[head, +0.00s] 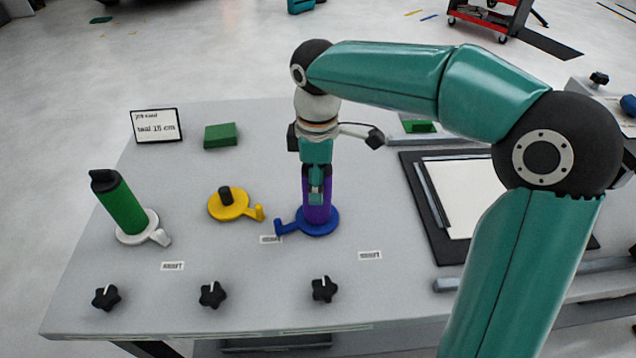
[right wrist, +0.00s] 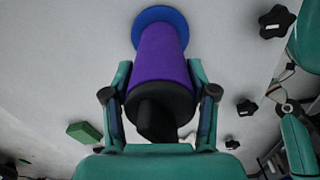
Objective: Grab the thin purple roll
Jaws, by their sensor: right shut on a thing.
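The thin purple roll (head: 317,206) stands upright on a blue round base with a side handle (head: 321,222) on the table. My right gripper (head: 316,185) comes down on it from above and is shut on it. In the right wrist view the purple roll (right wrist: 160,55) lies between the two fingers of the right gripper (right wrist: 160,95), with its black top end toward the camera and the blue base (right wrist: 162,17) at its far end. The roll appears to be still at the base. My left gripper is not in view.
A green roll (head: 122,207) stands on a white base at the left. A yellow base (head: 229,205) with a bare black peg is beside the blue one. Several black star knobs (head: 212,294) line the front. A green block (head: 221,135) and sign (head: 157,126) are behind; a black-framed white board (head: 460,195) is right.

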